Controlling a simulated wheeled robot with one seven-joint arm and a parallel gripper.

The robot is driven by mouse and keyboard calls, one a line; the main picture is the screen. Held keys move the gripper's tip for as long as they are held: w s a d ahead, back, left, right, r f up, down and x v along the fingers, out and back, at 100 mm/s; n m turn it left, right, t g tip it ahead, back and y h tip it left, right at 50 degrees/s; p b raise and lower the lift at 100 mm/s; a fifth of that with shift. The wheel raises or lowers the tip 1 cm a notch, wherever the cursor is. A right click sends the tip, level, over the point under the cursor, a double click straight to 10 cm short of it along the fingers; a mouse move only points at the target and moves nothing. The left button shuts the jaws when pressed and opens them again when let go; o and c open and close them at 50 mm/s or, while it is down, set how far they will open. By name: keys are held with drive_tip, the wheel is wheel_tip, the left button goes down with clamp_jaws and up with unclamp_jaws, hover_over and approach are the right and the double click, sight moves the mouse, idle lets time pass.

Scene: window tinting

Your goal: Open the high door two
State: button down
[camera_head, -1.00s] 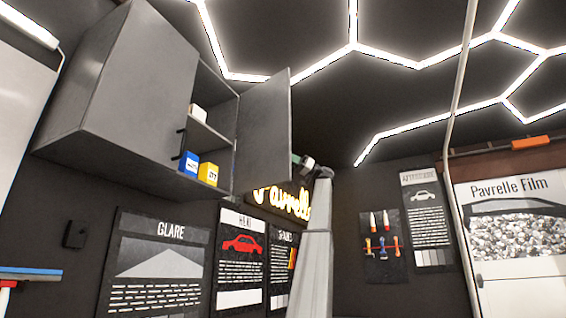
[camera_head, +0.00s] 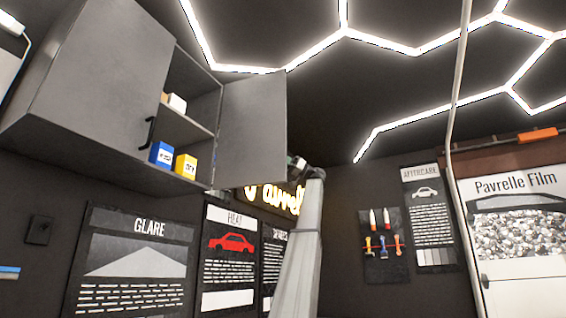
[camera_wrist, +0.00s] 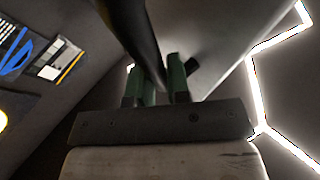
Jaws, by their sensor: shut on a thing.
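The high cabinet (camera_head: 70,90) hangs on the wall at upper left. Its left door, with a dark handle (camera_head: 149,133), is shut. Its right door (camera_head: 252,125) stands swung outward, with its inner face toward the head camera. My gripper (camera_head: 295,163) is just past this door's lower free corner, its fingertips mostly hidden behind the door. In the wrist view, the green fingers (camera_wrist: 160,82) are shut on a dark bar, the door handle (camera_wrist: 138,35), with the grey door face (camera_wrist: 205,35) beside it.
A blue box (camera_head: 161,153), a yellow box (camera_head: 186,166) and a white item (camera_head: 177,102) stand on the open cabinet's shelves. Posters such as GLARE (camera_head: 137,260) hang flat below. A pale cable (camera_head: 452,150) runs down at the right. Space right of the door looks free.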

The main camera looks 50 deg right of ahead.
drive_tip(key=shift+w, duration=0.1)
drive_tip(key=c, duration=1.1)
unclamp_jaws()
drive_tip(key=shift+w+a, duration=0.1)
drive_tip(key=v, duration=1.1)
drive_tip(key=shift+a+r, duration=0.1)
